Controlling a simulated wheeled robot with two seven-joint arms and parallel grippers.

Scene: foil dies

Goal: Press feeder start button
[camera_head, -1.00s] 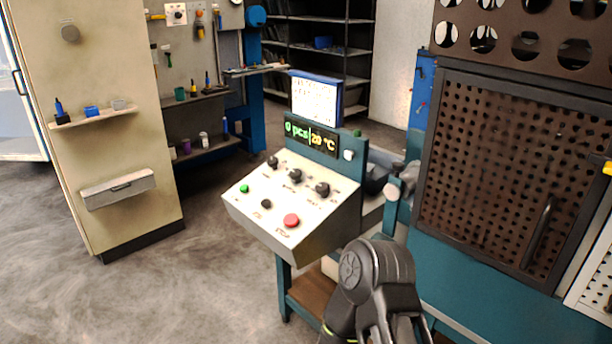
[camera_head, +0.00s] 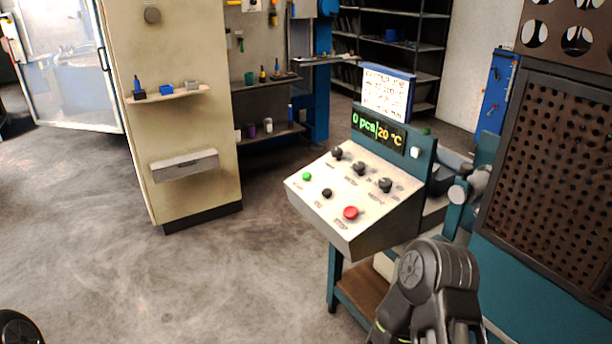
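The control panel (camera_head: 333,219) is a light sloped box on a teal stand, right of the middle. A green button (camera_head: 307,176) sits at its left, with a small black button (camera_head: 326,193) and a large red button (camera_head: 351,213) to its right. Several black knobs (camera_head: 359,168) line its upper part. The display (camera_head: 378,131) reads 0 pcs and 20 °C. The labels are too small to read, so I cannot tell which button is feeder start. My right arm is at the lower right, in front of and below the panel. Neither gripper's fingertips show.
A beige cabinet (camera_head: 185,107) with a small shelf and a grey drawer stands left of the panel. A perforated dark panel (camera_head: 566,170) is at the right. Open grey floor (camera_head: 230,280) lies in front of the cabinet and left of the panel.

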